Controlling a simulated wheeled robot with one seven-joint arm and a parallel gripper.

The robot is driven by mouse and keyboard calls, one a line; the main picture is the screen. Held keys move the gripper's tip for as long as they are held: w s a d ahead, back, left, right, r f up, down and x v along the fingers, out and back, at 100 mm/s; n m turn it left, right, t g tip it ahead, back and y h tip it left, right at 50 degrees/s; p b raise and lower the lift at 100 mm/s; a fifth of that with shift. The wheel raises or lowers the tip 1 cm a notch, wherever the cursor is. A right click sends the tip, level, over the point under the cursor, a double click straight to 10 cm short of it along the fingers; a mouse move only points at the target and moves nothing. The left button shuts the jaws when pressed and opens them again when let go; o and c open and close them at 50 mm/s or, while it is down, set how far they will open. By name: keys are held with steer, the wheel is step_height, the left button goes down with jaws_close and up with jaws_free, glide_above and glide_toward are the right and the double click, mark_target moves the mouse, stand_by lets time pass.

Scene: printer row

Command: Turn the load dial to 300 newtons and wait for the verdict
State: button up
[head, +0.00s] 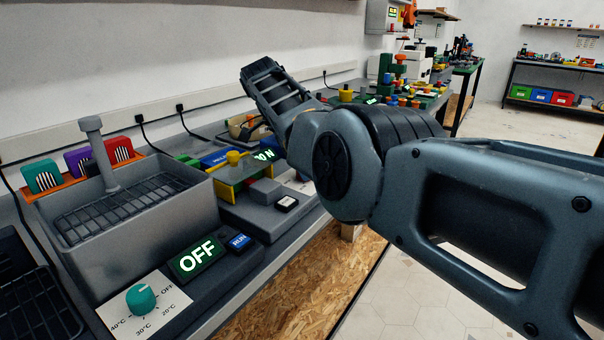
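The load tester (262,208) stands on the bench in the head view, a grey base with a yellow-and-green frame. A yellow knob (234,157) sits on top of its frame. Its lit green display (265,155) ends in "0 N"; my arm covers part of the tester, so the full number cannot be read. I cannot make out the load dial; a piece of white panel (302,186) shows beside my arm. No verdict is readable. My arm crosses from the right over the bench, and its gripper fingers are not visible.
A grey bath (140,225) with a rack stands at the left. Its teal temperature dial (141,299) and "OFF" display (197,259) are in front. Colored cards (78,163) stand behind it. More machines (405,75) line the bench farther back. The tiled floor (440,285) is open.

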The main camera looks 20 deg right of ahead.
steer(key=shift+f, duration=0.1)
stand_by(0.4)
steer(key=o, duration=1)
steer(key=shift+o, duration=0.2)
steer(key=shift+r, duration=0.2)
